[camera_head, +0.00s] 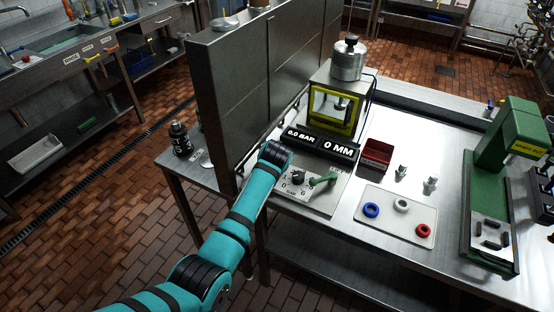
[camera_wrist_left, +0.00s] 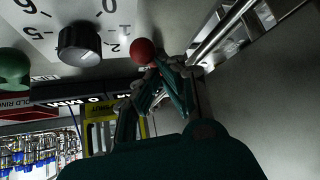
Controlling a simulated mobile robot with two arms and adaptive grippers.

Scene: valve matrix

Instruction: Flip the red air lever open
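The red air lever shows as a red ball (camera_wrist_left: 143,50) at the panel's edge in the wrist view; in the head view my arm hides it. My left gripper (camera_wrist_left: 162,70) has its dark teal fingertips right beside the red ball. The tips lie close together; I cannot tell whether they touch the ball or how far they are open. In the head view, my left arm reaches over the panel's left side and its fingers are hidden. The pale control panel (camera_head: 325,200) also carries a black dial (camera_wrist_left: 80,43) and a green lever (camera_head: 322,181).
A tall grey cabinet wall (camera_head: 235,100) stands close left of the panel. Behind the panel are the black displays (camera_head: 338,148), reading 0.0 BAR and 0 MM, and a yellow-framed press (camera_head: 335,108). A red bin (camera_head: 376,154), a tray with colored rings (camera_head: 385,226) and a green machine (camera_head: 490,180) stand right.

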